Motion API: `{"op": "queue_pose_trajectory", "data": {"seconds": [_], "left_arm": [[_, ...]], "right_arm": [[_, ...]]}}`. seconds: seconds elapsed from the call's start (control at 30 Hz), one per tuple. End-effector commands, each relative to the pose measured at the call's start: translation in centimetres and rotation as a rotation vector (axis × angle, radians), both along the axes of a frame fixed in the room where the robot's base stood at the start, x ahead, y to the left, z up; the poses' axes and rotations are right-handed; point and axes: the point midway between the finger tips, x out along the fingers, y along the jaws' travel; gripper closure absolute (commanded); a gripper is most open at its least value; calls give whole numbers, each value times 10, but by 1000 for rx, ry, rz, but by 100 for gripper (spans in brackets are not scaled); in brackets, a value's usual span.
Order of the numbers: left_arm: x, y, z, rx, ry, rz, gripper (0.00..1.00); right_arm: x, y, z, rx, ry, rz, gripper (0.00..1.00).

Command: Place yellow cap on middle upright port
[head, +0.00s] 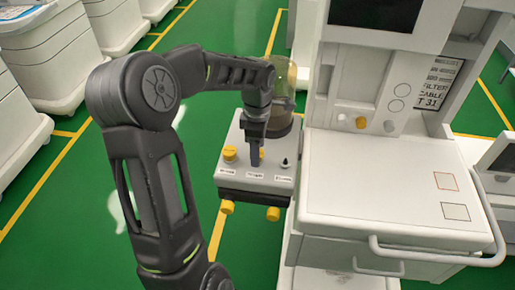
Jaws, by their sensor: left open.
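A pale grey block with labelled ports (228,175) stands at the left side of the anaesthesia cart. A yellow cap (230,154) sits on its left upright port. The right upright port (285,163) shows a dark tip with no yellow cap. My left gripper (255,160) points down over the middle of the block and is open. Its fingers hide most of the middle upright port, so I cannot tell what is on it. Two more yellow caps, a left one (227,207) and a right one (273,214), are on the block's lower front. My right gripper is not in view.
A clear, amber-tinted canister (284,85) stands behind the block, close to my left wrist. The cart's white worktop (370,180) with a front rail (440,257) lies to the right. White carts (45,55) line the far left. Green floor is open left of the block.

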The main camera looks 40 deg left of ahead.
Motion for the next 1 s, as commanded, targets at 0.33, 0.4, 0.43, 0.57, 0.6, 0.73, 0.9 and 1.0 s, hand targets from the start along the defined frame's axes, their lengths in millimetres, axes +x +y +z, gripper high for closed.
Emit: {"op": "queue_pose_trajectory", "data": {"seconds": [0.33,0.4,0.43,0.57,0.6,0.73,0.9,1.0], "left_arm": [[2,0,55,3,-7,-1,40],[1,0,70,2,-6,0,40],[2,0,76,1,-6,0,40],[1,0,100,2,-5,1,40],[1,0,105,2,-4,0,40],[1,0,116,1,-2,0,40],[0,0,119,0,0,0,40],[0,0,119,0,-1,0,40]], "right_arm": [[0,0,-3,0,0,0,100],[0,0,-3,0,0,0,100],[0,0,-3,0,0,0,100],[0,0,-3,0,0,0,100],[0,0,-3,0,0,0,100],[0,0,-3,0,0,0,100],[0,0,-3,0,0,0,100],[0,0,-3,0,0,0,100]]}}
